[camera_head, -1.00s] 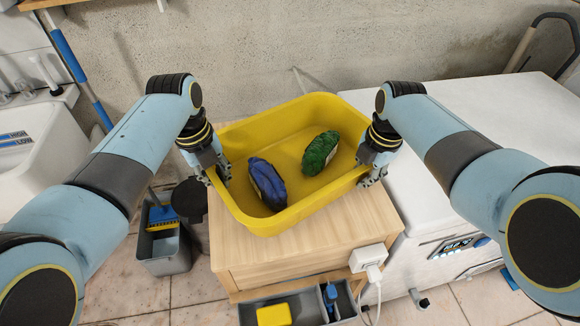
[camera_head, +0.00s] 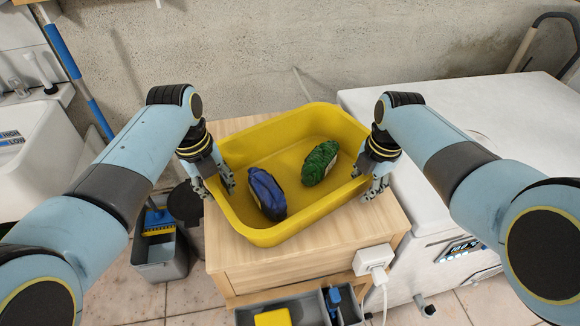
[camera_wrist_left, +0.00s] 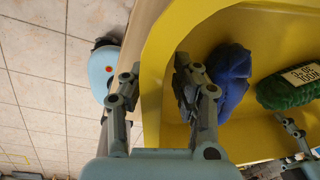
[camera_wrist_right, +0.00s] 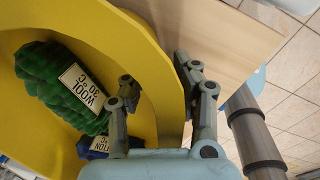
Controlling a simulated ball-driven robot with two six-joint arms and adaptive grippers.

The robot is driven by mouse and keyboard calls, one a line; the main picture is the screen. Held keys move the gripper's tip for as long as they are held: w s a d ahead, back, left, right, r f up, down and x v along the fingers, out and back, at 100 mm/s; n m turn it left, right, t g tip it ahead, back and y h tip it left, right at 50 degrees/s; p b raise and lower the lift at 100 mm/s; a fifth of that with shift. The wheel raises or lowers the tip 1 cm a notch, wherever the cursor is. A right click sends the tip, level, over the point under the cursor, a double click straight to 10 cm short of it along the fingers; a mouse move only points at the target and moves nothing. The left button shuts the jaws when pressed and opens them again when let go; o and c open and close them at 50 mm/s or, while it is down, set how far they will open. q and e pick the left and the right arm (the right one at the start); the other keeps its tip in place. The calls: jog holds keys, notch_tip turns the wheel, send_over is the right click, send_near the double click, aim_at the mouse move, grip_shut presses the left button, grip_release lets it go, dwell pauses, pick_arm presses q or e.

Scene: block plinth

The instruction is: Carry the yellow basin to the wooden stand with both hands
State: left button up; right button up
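The yellow basin (camera_head: 300,224) sits level on top of the wooden stand (camera_head: 325,245), a little toward its back. A blue bundle (camera_head: 266,195) and a green bundle (camera_head: 320,163) lie inside it. In the right wrist view the green bundle (camera_wrist_right: 65,85) has a white wool label. My left gripper (camera_head: 217,189) is at the basin's left rim, its fingers spread either side of the rim in the left wrist view. My right gripper (camera_head: 374,188) is at the right rim, its fingers also spread around it. The basin's underside is hidden.
A white appliance (camera_head: 465,105) stands close on the right of the stand, and a white sink (camera_head: 35,150) is at left. A grey bucket (camera_head: 162,255) stands on the floor. A white socket box (camera_head: 373,258) with a cable is on the stand's front right.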

pick_arm(q)
jog(key=shift+r, duration=0.15)
jog(key=r, duration=0.7)
jog(key=a+r, duration=0.1)
jog(key=r, duration=0.2)
jog(key=shift+s+r, duration=0.2)
jog(key=shift+s, duration=0.1)
jog(key=shift+s+r, duration=0.1)
jog(key=shift+r, duration=0.5)
pick_arm(e)
jog(key=shift+r, duration=0.1)
notch_tip(320, 180, up, 12)
jog(key=s, duration=0.1)
jog(key=shift+d, duration=0.45)
pick_arm(q)
jog(key=shift+a, duration=0.1)
pick_arm(e)
jog(key=shift+s+f, duration=0.15)
jog(key=shift+f, duration=0.1)
